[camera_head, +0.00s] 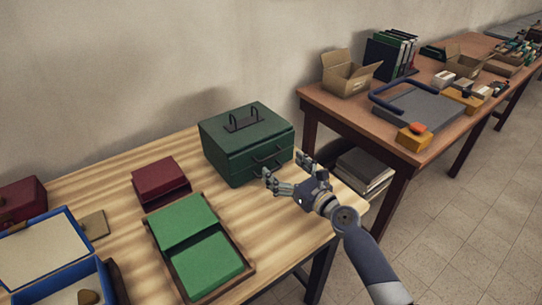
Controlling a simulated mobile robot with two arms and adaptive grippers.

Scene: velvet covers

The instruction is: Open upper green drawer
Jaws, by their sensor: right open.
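The green drawer box (245,143) is a dark green metal chest with a black handle on its lid. It stands at the back right of the wooden table. Its front faces toward the lower right and carries two dark handles, one above the other. The upper drawer's handle (268,155) is in view, and both drawers look closed. My right gripper (284,173) is open and empty, just in front of the chest near its lower front. It appears apart from the handles, though the exact gap is hard to tell. My left gripper is not in view.
A brown tray with green velvet pads (211,266) lies in front of the chest. A dark red box (161,180) and an open blue box (45,250) are to the left. A second table (440,148) with cartons and binders stands at the right, beyond a gap.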

